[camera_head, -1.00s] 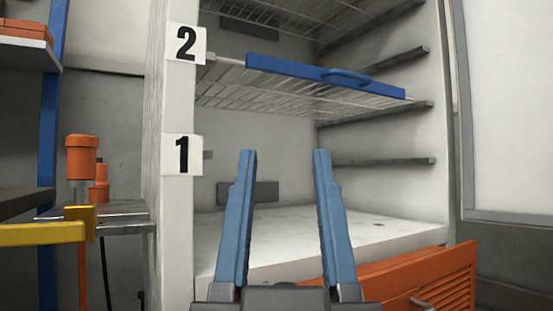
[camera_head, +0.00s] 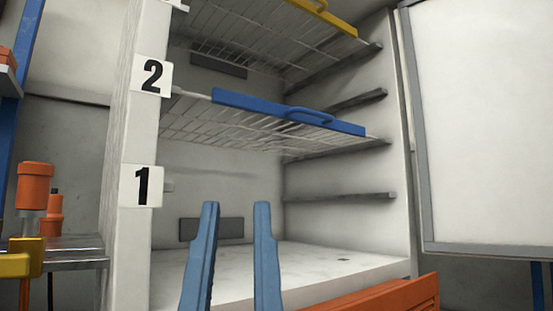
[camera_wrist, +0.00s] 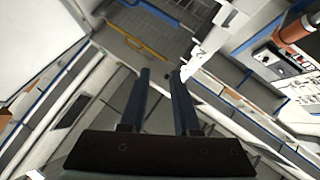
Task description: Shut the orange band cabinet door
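The tall white cabinet (camera_head: 145,120) stands open in front of me, with a louvred orange band (camera_head: 375,298) at its base. Its door looks to be the white panel with a grey edge (camera_head: 475,130), swung out to the right; its hinge side is near the cabinet's right wall and its far edge is out of view. My gripper (camera_head: 237,203) has two blue fingers apart, with nothing between them. It is in front of the cabinet's lower opening, left of the door. The fingers also show in the wrist view (camera_wrist: 160,73).
Inside are wire shelves with a blue front bar (camera_head: 270,108) and a yellow front bar (camera_head: 325,15). Number plates 2 (camera_head: 152,77) and 1 (camera_head: 142,186) are on the left post. An orange cylindrical object (camera_head: 34,187) stands at the left by a metal table (camera_head: 75,248).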

